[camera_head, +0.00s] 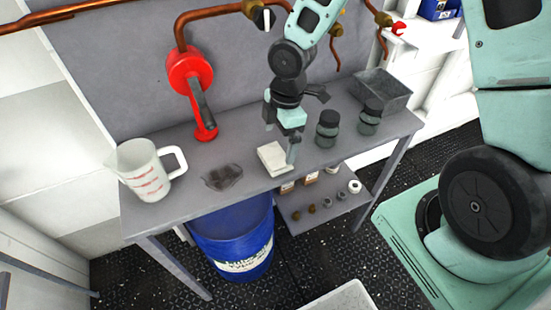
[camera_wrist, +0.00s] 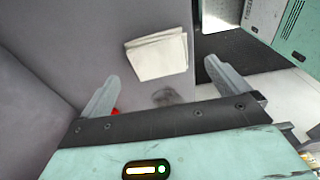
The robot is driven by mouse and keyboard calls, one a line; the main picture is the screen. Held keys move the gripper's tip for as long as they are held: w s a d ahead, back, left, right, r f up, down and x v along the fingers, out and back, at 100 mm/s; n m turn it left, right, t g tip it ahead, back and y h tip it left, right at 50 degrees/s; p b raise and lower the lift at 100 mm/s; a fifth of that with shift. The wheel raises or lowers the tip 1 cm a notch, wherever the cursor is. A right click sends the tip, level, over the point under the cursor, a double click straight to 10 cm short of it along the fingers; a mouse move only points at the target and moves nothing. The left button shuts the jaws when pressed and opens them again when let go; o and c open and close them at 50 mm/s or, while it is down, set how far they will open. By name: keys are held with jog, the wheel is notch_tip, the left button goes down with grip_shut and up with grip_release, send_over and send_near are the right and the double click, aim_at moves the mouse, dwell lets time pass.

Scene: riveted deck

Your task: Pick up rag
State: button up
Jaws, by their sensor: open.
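The rag, a folded off-white cloth (camera_head: 273,158), lies flat near the front edge of the grey workbench (camera_head: 196,150). It also shows in the wrist view (camera_wrist: 157,55), beyond and between my fingertips. My gripper (camera_head: 291,158) points down at the rag's right side in the head view. In the wrist view my gripper (camera_wrist: 162,70) has its two fingers wide apart with nothing between them. Whether a fingertip touches the rag I cannot tell.
A dark patch (camera_head: 222,177) marks the bench left of the rag. A measuring jug (camera_head: 145,170) stands farther left. Two dark-lidded jars (camera_head: 327,130) (camera_head: 369,121) and a grey metal bin (camera_head: 381,92) stand right. A red-flanged pipe (camera_head: 190,72) rises behind. A blue drum (camera_head: 232,240) stands below.

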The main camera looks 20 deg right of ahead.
aim_at(275, 155)
jog(key=shift+w+a+f, duration=0.1)
jog(key=shift+a+f, duration=0.1)
jog(key=shift+f, duration=1.15)
jog(key=shift+a+f, duration=0.2)
jog(key=shift+f, duration=1.1)
jog(key=c, duration=1)
jog(key=shift+r, duration=0.15)
